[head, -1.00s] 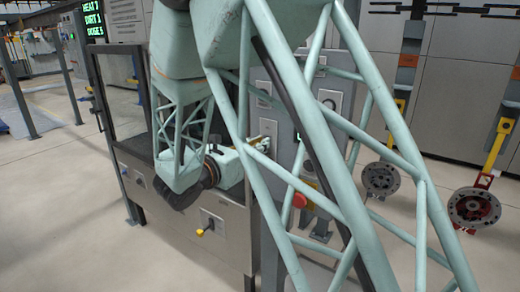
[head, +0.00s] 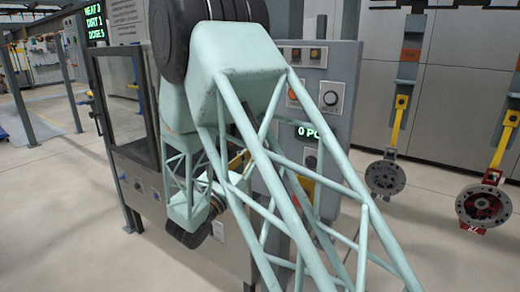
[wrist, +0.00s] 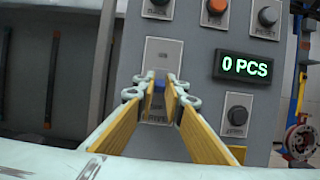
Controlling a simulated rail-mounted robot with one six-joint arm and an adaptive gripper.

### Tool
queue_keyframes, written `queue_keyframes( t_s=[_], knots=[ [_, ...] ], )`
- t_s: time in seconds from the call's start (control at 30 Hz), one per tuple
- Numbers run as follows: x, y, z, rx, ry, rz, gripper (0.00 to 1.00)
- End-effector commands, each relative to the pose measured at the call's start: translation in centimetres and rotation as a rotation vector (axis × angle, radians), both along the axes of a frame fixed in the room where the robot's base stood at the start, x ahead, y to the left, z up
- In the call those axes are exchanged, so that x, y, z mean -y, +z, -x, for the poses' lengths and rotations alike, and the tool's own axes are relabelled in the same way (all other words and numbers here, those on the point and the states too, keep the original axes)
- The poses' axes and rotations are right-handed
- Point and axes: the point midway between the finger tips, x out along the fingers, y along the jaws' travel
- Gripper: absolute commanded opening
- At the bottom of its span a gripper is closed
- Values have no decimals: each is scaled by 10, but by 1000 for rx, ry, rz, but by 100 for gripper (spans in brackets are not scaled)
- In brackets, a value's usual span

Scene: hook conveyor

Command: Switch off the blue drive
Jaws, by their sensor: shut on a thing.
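A blue handle (wrist: 160,87) stands out from a light switch plate (wrist: 163,52) on the grey control panel in the wrist view. My gripper (wrist: 160,84) has its yellow fingers closed around the blue handle, one fingertip on each side. The fingers hide most of the handle, and the plate's lettering is too small to read. In the head view my arm covers the handle, and only a yellow piece near my wrist (head: 238,160) shows in front of the panel.
The grey panel (head: 343,92) carries a green "0 PCS" display (wrist: 247,67), an orange-red button (wrist: 217,6) and dark knobs, including one (wrist: 237,115) right of my fingers. A glass-doored cabinet (head: 130,100) stands left. Hooks with round hubs (head: 385,177) hang at right over open floor.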

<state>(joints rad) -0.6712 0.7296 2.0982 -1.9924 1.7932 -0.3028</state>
Motion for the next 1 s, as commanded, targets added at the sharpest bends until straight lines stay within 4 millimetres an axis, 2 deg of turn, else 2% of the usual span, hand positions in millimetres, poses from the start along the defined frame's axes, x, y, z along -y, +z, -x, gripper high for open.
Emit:
queue_keyframes(
  t_s=[0.33,0.87,0.9,1.0],
  knots=[
    [1,-6,-1,87,-1,55,0],
    [1,-6,-2,102,0,65,0],
    [1,-6,-2,102,0,65,13],
    [1,-6,-2,102,0,65,22]
  ],
)
